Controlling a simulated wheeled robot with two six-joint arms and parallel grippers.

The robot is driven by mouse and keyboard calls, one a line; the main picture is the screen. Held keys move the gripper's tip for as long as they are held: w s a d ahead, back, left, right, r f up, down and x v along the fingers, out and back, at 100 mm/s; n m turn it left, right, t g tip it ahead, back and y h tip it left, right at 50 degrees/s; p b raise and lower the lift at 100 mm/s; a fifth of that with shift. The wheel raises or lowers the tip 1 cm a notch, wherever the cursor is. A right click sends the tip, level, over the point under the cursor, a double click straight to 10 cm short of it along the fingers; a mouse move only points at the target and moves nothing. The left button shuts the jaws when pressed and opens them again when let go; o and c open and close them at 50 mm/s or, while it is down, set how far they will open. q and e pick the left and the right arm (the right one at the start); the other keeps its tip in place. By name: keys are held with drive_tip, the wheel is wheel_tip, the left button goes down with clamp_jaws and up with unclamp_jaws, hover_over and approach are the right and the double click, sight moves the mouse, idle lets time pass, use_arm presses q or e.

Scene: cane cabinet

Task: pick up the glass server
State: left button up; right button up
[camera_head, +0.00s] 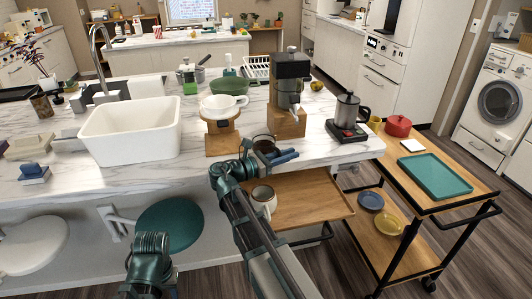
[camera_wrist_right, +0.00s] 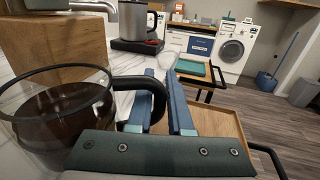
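The glass server (camera_wrist_right: 62,118) is a clear, round pot with dark liquid and a black handle (camera_wrist_right: 157,88), at the left of the right wrist view. In the head view it stands at the counter's front edge (camera_head: 264,139), partly hidden by my right gripper (camera_head: 284,156).
A wooden dripper stand (camera_head: 222,138) with a white dripper, a coffee grinder (camera_head: 290,80) on a wooden base and a kettle (camera_head: 347,110) stand nearby on the marble counter. A wooden cart (camera_head: 411,178) with a green tray (camera_head: 434,175) is at the right.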

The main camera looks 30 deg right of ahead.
clamp_jaws()
idle(0.6)
drive_tip(key=shift+r, duration=0.2)
idle(0.7)
drive_tip(key=s+a+r+p, duration=0.2)
drive_tip(key=s+a, duration=0.2)
drive_tip(key=s, duration=0.2)
drive_tip(key=s+a+r+p, duration=0.2)
drive_tip(key=s+a+p, duration=0.1)
drive_tip(key=s, duration=0.4)
drive_tip(key=shift+a+r, duration=0.35)
drive_tip(key=shift+a, duration=0.55)
drive_tip(key=shift+s, duration=0.15)
idle(0.7)
